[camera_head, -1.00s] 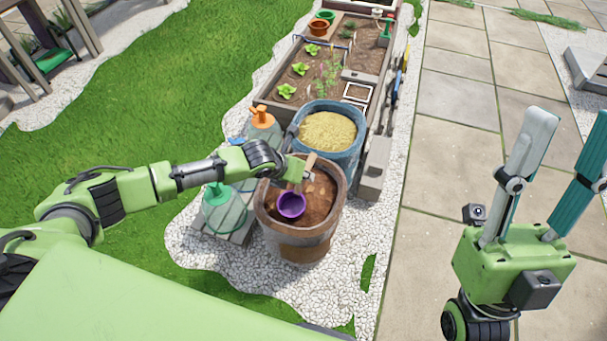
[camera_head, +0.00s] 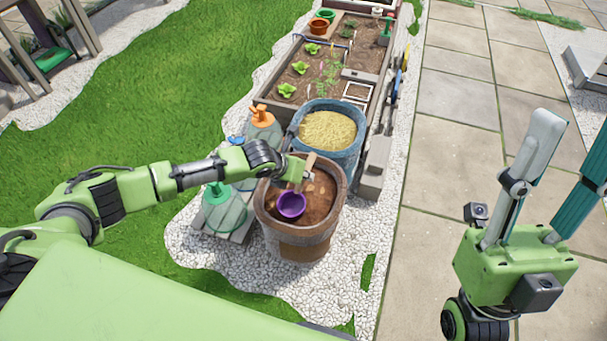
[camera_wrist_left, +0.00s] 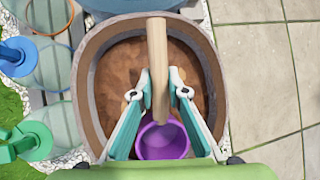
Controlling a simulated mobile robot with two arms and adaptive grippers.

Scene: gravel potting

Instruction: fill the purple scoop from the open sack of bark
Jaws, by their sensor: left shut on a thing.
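The purple scoop (camera_head: 291,205) is inside a round brown wooden tub (camera_head: 262,212), low over brown loose material (camera_head: 319,196). It also shows in the left wrist view (camera_wrist_left: 162,142), where its bowl looks plain purple; I cannot tell whether anything is in it. My left gripper (camera_wrist_left: 158,92) is shut on the scoop's pale wooden handle (camera_wrist_left: 157,52), over the tub. The material looks brown and partly lumpy; I see a tub around it, and cannot make out a sack. My right gripper (camera_head: 572,140) is open and empty, off to the right above the paving.
A blue-grey tub (camera_head: 356,155) of yellowish material stands just behind. Glass cloches with orange (camera_head: 262,112) and green (camera_head: 217,190) tops stand at left. A raised planting bed (camera_head: 262,100) lies beyond. The paving (camera_head: 440,150) at right is clear.

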